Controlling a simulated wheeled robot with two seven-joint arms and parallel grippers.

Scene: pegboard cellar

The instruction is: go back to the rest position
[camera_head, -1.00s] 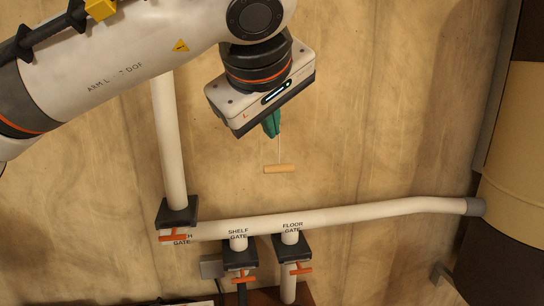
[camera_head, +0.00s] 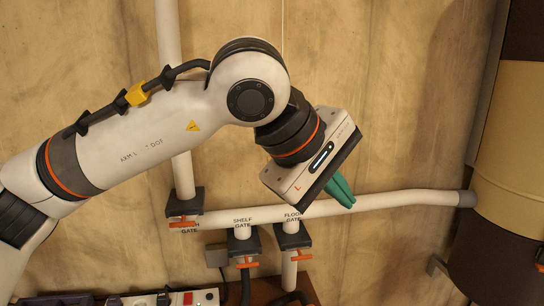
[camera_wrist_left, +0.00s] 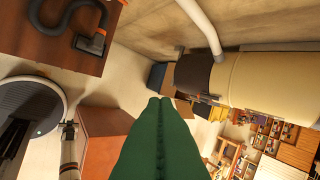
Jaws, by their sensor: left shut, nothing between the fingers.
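My left gripper (camera_head: 341,191) is in the head view, at the end of the arm that comes in from the left. Its green fingers are closed together with nothing between them, and they point down and to the right. In the picture they overlap the white pipe (camera_head: 400,199) near the floor gate (camera_head: 294,240); I cannot tell the gap to it. The closed fingers (camera_wrist_left: 160,135) also fill the lower middle of the left wrist view. My right gripper is in neither view.
The shelf gate (camera_head: 242,248) and another gate (camera_head: 184,208) hang on the pipe. A big tan and brown drum (camera_head: 510,150) stands right. A thin cord (camera_head: 282,25) hangs behind my arm. A dark red bench with a hose (camera_wrist_left: 60,45) shows in the wrist view.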

